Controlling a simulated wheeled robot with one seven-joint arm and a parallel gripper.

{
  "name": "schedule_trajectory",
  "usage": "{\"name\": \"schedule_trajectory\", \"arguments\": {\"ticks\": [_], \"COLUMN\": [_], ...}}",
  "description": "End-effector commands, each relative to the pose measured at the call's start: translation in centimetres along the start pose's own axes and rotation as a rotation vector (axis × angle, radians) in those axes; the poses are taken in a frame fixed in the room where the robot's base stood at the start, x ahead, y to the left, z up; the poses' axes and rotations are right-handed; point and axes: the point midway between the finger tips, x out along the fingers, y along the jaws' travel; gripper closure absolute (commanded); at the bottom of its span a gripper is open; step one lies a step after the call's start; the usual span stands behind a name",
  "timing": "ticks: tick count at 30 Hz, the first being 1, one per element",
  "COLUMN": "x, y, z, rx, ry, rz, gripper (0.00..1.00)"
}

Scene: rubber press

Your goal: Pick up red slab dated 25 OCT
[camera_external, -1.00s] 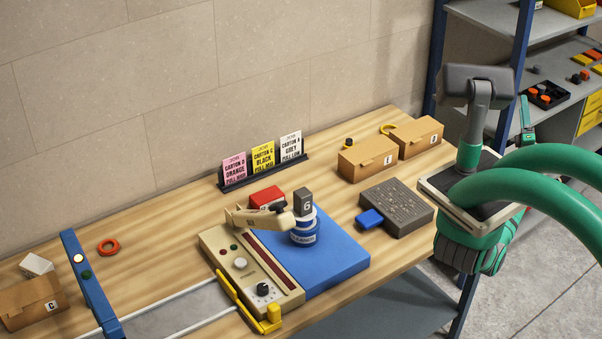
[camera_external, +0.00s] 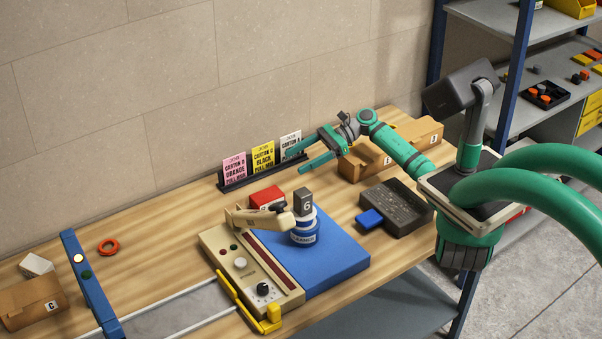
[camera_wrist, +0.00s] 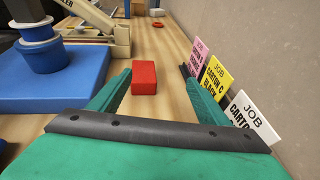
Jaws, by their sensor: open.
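A red slab (camera_external: 267,197) lies on the wooden table behind the beige press and the blue mat, in front of the card rack. It also shows in the wrist view (camera_wrist: 144,78), ahead of my gripper and between its fingers in the picture. Its date is too small to read. My gripper (camera_external: 302,154) is open and empty, above the table near the right end of the card rack, with its fingers pointing left. The green fingers also show spread apart in the wrist view (camera_wrist: 154,95). The slab lies beyond the fingertips.
Job cards stand in a dark rack (camera_external: 233,184) close along the wall side. The press (camera_external: 243,262), its arm and a blue mat (camera_external: 345,262) lie on the other side. Cartons (camera_external: 362,160) stand under my forearm. A red ring (camera_external: 108,247) lies far left.

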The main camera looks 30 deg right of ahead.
Motion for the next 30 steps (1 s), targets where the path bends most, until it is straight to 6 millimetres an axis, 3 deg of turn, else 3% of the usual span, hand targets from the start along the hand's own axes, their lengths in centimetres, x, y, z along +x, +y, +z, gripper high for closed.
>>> {"name": "schedule_trajectory", "arguments": {"ticks": [1, 3, 18, 26, 30], "x": [1.8, 3.5, 9.4, 11.2, 13.0], "y": [1.0, 2.0, 3.5, 3.5, 3.6], "z": [-0.8, -1.8, -3.2, -3.2, -3.3], "rx": [-0.027, -0.057, -0.079, -0.079, -0.079], "ry": [0.038, 0.074, 0.1, 0.1, 0.1], "rz": [0.048, 0.097, 0.137, 0.136, 0.136], "gripper": [0.3, 0.3, 0.3, 0.3, 0.3]}}
